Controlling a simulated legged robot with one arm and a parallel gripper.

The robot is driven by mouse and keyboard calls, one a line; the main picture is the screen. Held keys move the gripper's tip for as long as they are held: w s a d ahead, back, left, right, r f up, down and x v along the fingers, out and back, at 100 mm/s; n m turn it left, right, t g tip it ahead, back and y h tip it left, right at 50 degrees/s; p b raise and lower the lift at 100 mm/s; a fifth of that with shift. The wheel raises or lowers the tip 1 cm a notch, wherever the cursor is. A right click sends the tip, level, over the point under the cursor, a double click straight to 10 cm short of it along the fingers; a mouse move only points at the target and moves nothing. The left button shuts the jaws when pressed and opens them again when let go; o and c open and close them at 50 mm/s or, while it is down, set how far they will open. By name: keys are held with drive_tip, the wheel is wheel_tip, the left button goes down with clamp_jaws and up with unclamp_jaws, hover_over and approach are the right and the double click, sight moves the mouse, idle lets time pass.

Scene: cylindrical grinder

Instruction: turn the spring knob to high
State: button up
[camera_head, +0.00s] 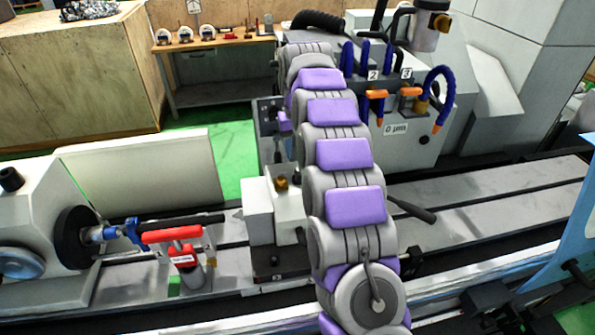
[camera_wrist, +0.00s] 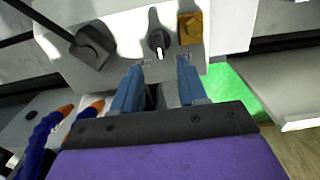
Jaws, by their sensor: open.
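The white mark points toward the bottom of the picture, on the side facing my gripper. My gripper (camera_wrist: 160,72) is open, with two blue fingers. Their tips are just short of the knob, one to each side of its line, and nothing shows between them. Printed marks beside the knob are too small to read and partly covered by the fingertips. In the head view my arm hides the gripper, and I cannot make out the knob there.
In the wrist view, a yellow-brown block (camera_wrist: 190,28) is right of the knob and a black lever (camera_wrist: 92,45) left. Blue hoses with orange nozzles (camera_wrist: 92,106) are at lower left. The head view shows a red-handled tool (camera_head: 172,234) and a workbench (camera_head: 215,45).

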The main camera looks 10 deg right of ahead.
sight(298, 172)
wheel_tip(298, 172, down, 8)
drive_tip(key=shift+f, duration=0.1)
idle(0.4)
clamp_jaws()
idle(0.3)
